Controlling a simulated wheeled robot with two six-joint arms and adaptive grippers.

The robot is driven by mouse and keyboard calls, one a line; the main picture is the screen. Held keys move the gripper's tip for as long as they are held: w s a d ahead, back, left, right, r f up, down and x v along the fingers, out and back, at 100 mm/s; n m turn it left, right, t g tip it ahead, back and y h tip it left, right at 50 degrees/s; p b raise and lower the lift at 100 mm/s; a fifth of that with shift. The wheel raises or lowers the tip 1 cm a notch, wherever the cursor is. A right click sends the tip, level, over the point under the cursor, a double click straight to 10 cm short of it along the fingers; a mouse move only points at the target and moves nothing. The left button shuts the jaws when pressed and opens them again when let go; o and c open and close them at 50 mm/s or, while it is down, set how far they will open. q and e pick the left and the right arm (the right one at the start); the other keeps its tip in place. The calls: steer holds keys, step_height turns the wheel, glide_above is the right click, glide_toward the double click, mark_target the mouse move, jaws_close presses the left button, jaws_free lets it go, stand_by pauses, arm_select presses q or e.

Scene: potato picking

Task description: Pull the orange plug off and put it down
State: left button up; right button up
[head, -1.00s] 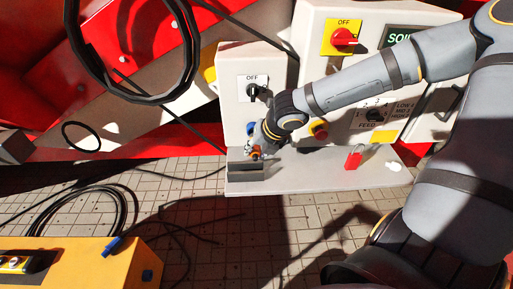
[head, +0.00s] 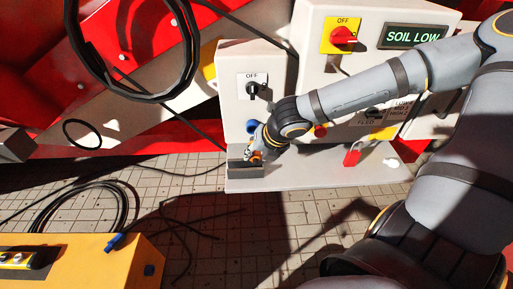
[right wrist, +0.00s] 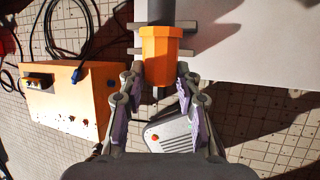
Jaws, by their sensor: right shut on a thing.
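The orange plug (right wrist: 160,58) stands between the fingers of my right gripper (right wrist: 160,82) in the right wrist view. The fingers are shut on it, one on each side. A dark cylinder joins the plug at the picture's top. In the head view my right gripper (head: 256,149) is at the left end of the pale shelf (head: 310,178), just above a grey block (head: 245,171). Only a small bit of orange shows there, so I cannot tell whether plug and block touch. My left gripper is not in view.
A white control box with an OFF switch (head: 252,88) stands behind the gripper. A larger panel (head: 312,60) is to its right. A red padlock (head: 352,157) is on the shelf. A yellow box (head: 115,262) and coiled black cable (head: 85,207) are at lower left. Tiled floor is below.

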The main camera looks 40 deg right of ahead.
steer(key=shift+s+a, duration=0.1)
steer(key=shift+s, duration=0.05)
steer(key=shift+s+a+r+p, duration=0.1)
steer(key=shift+s+a+p, duration=0.4)
steer(key=shift+s+p, duration=0.25)
steer(key=shift+s+a, duration=0.3)
steer(key=shift+s, duration=0.25)
